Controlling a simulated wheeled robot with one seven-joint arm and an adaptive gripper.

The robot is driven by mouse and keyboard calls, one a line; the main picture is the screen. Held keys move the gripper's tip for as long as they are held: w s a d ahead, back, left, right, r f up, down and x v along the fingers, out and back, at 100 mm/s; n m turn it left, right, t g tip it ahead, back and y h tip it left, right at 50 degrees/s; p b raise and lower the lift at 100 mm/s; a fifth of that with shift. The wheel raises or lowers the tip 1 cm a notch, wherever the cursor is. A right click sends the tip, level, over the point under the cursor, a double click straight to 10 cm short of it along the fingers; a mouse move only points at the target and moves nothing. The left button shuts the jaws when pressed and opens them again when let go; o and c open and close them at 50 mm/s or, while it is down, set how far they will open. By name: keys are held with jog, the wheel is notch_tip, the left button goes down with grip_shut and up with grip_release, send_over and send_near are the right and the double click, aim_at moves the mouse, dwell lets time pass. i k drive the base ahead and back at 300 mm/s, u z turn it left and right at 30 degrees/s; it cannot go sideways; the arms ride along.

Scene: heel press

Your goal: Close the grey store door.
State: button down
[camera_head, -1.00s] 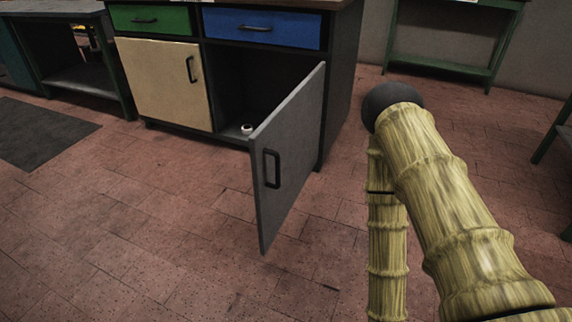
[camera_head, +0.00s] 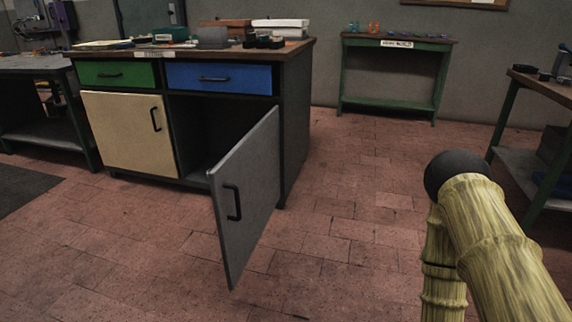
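The grey store door (camera_head: 248,190) hangs wide open on the right side of the dark cabinet (camera_head: 297,130). It swings out toward me, hinged at its right edge, with a black handle (camera_head: 232,202) on its face. The dark compartment behind it is partly visible. My arm shows at the lower right, clear of the door. My gripper is not in the picture.
The cabinet also has a closed cream door (camera_head: 128,131), a green drawer (camera_head: 116,74) and a blue drawer (camera_head: 219,78). A green bench (camera_head: 392,104) stands at the back, another table (camera_head: 545,88) at the right. The tiled floor (camera_head: 340,240) right of the door is clear.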

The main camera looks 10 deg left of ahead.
aim_at(245, 185)
jog(key=z, duration=0.1)
jog(key=i, duration=1)
